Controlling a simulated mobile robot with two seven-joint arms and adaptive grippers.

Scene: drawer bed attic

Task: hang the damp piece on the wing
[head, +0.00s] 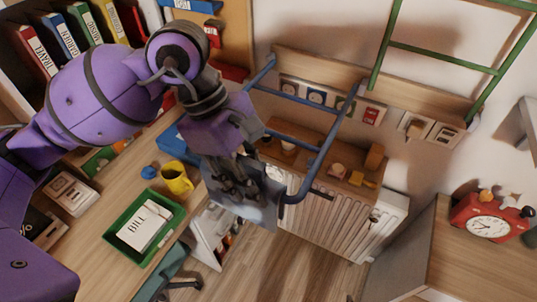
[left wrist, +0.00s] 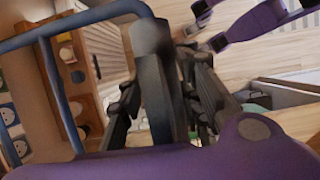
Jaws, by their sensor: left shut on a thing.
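My left gripper (head: 241,186) is shut on a dark grey-blue cloth (head: 262,208), which hangs below the fingers in the head view. In the left wrist view, the cloth (left wrist: 158,85) shows as a dark strip between the fingers. A blue tubular wing (head: 318,160) sticks out from the wall, with rungs between two side bars. The gripper and cloth are at its near, lower left end. I cannot tell whether the cloth touches the bar. The blue wing also shows in the left wrist view (left wrist: 85,18). A green wing (head: 440,57) is at the upper right.
A desk at the left holds a yellow mug (head: 176,178), a green tray (head: 118,238) with a bill and a phone-like box (head: 70,193). A white radiator (head: 340,225) stands under a wooden shelf. A red alarm clock (head: 488,222) sits on furniture at the right.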

